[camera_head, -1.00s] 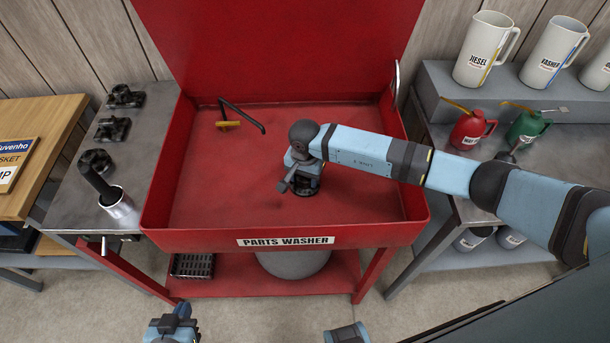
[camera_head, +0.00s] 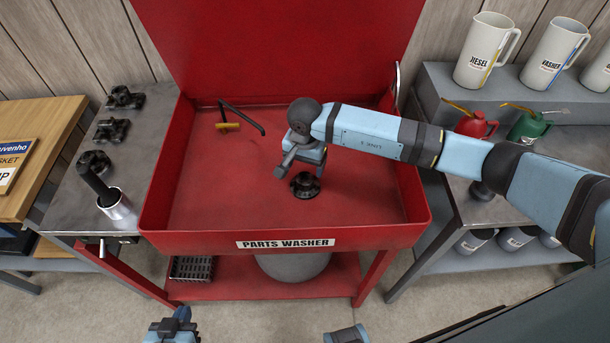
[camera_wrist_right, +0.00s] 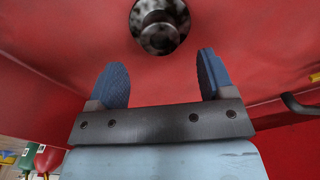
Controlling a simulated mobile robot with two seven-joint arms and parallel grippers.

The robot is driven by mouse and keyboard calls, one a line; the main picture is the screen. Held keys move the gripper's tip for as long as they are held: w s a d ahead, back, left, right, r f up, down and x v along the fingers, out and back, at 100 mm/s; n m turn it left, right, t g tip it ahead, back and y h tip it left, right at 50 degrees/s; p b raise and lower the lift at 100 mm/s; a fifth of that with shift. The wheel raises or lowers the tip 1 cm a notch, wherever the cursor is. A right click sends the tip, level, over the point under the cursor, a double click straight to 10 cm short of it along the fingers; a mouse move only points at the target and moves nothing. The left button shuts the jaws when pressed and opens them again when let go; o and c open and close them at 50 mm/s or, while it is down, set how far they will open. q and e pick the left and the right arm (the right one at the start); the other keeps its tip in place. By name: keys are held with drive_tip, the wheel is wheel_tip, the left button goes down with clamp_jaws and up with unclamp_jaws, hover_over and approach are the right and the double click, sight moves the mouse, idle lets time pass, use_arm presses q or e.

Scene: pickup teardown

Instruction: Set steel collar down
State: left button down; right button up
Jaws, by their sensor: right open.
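The dark, greasy, round part that I take for the steel collar (camera_head: 305,185) rests on the floor of the red parts washer (camera_head: 205,190). In the right wrist view the collar (camera_wrist_right: 160,25) shows as a mottled ring with a central hole, beyond the fingertips and apart from them. My right gripper (camera_head: 299,168) is open and empty above and just behind it; its two blue fingers (camera_wrist_right: 163,75) are spread wide in the wrist view. My left gripper (camera_head: 172,326) is at the bottom edge of the head view, away from the washer, partly cut off.
A hooked spout with a yellow handle (camera_head: 228,126) stands at the back left of the basin. Dark parts and a brush in a metal cup (camera_head: 117,205) sit on the left bench. Oil cans and jugs (camera_head: 484,48) stand at right. The basin floor around the collar is clear.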

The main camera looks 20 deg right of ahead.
sight(305, 178)
wheel_tip(305, 178, up, 6)
drive_tip(key=shift+f, duration=0.15)
idle(0.5)
